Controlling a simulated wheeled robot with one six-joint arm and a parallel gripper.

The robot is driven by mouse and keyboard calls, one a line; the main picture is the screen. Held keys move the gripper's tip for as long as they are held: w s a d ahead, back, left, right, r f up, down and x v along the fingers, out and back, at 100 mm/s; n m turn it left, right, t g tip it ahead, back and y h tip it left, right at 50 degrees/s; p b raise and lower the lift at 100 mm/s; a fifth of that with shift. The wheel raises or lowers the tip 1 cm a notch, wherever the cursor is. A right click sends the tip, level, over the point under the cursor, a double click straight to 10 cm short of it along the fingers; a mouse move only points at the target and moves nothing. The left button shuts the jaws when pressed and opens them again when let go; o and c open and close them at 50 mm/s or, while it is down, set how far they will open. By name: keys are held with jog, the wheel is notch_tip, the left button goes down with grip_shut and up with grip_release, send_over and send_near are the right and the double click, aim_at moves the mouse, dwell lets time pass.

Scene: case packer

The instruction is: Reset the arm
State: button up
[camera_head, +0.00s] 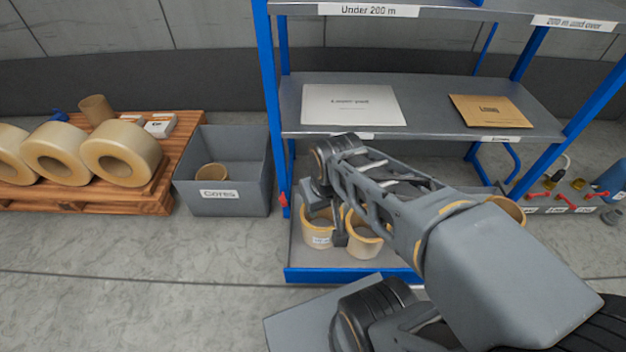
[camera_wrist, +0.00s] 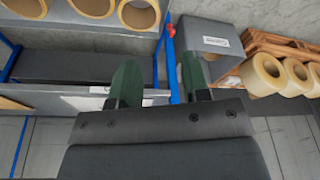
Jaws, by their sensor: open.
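My arm reaches from the lower right across the head view, in front of the blue-framed rack (camera_head: 268,110). Its wrist is bent near the rack's lower left part. My gripper (camera_wrist: 159,64) is open in the wrist view, with two dark green fingers apart and nothing held between them. In the head view the fingers are small and partly hidden by my own arm, close to the tape rolls on the bottom shelf. A tan roll with a white label (camera_head: 318,238) and another tan roll (camera_head: 362,246) stand on that shelf, partly covered by my arm.
A grey bin marked Cores (camera_head: 228,196) holds a brown core (camera_head: 211,171), left of the rack. A wooden pallet (camera_head: 150,199) carries large tape rolls (camera_head: 122,154). A white pad (camera_head: 352,104) and a brown envelope (camera_head: 489,111) lie on the middle shelf. Floor at front left is clear.

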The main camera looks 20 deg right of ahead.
jog(key=w+a+r+n+t+y+p, duration=0.15)
jog(key=a+r+p, duration=0.25)
jog(key=r+p, duration=0.8)
jog(key=w+a+r+p, duration=0.25)
jog(key=r+p, duration=0.65)
jog(key=r, duration=0.8)
jog(key=s+d+m+h+p, duration=0.1)
jog(key=s+d+p, duration=0.3)
jog(key=d+p, duration=0.2)
jog(key=shift+s+r+g+p, duration=0.15)
jog(key=shift+r+g+p, duration=0.25)
jog(key=shift+p, duration=0.1)
